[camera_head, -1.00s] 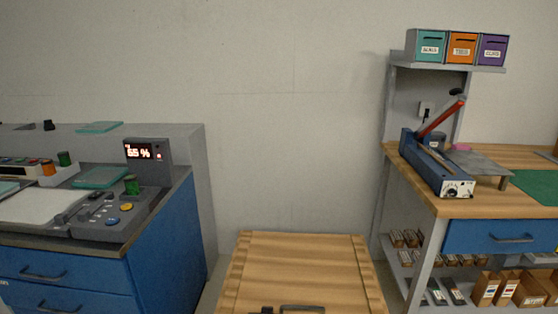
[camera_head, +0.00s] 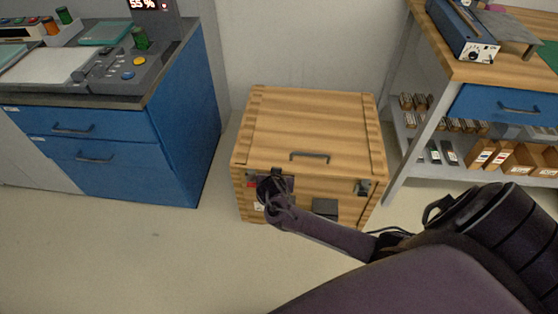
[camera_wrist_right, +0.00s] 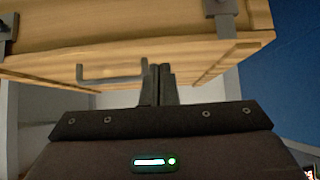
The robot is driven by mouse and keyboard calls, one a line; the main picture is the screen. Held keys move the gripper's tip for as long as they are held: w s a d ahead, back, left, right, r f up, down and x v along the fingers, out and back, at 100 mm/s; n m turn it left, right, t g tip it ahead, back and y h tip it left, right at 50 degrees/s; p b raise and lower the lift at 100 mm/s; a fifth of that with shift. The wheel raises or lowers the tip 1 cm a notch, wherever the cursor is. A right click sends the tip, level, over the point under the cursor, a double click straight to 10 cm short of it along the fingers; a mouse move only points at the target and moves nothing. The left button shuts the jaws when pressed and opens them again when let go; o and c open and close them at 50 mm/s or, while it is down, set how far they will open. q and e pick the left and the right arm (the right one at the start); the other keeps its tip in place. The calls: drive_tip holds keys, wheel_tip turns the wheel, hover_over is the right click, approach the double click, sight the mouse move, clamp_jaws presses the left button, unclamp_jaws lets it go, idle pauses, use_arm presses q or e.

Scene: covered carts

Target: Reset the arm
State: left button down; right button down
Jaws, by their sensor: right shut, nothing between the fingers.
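My right arm reaches in from the lower right in the head view. My right gripper (camera_head: 272,188) is in front of the wooden crate (camera_head: 312,120), near the left latch on its front. In the right wrist view the two fingers (camera_wrist_right: 157,72) are together with nothing between them. I cannot tell whether the fingers touch the crate. My left gripper is not in view.
The crate lid is shut, with a dark handle (camera_head: 309,156) and a right latch (camera_head: 364,187). A blue cabinet (camera_head: 125,165) stands left, a wooden workbench (camera_head: 470,72) with shelves right. The floor (camera_head: 140,255) is clear at front left.

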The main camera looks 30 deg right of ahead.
drive_tip(key=shift+s+a+f, duration=0.25)
drive_tip(key=shift+s+a, duration=0.4)
drive_tip(key=shift+s, duration=0.1)
drive_tip(key=s+f+n+g+y+p, duration=0.15)
drive_tip(key=s+f+n, duration=0.25)
drive_tip(key=s+f, duration=0.55)
drive_tip(key=s+a+f+n+g+y+p, duration=0.1)
drive_tip(key=s+a+f+n, duration=0.1)
drive_tip(key=s, duration=0.9)
drive_tip(key=s+a+f+n+g+y+p, duration=0.1)
drive_tip(key=s+a+f+n+g+y, duration=0.1)
drive_tip(key=s+a+f, duration=0.2)
drive_tip(key=s+a+f+n+g+y+p, duration=0.1)
drive_tip(key=s+f, duration=0.7)
drive_tip(key=s, duration=1)
drive_tip(key=shift+s+a+n+g+p, duration=0.4)
drive_tip(key=shift+a+n, duration=0.3)
drive_tip(key=shift+a, duration=0.3)
drive_tip(key=c, duration=2.1)
unclamp_jaws()
drive_tip(key=shift+w+f+y, duration=0.1)
drive_tip(key=shift+y, duration=0.15)
drive_tip(key=shift+c, duration=0.2)
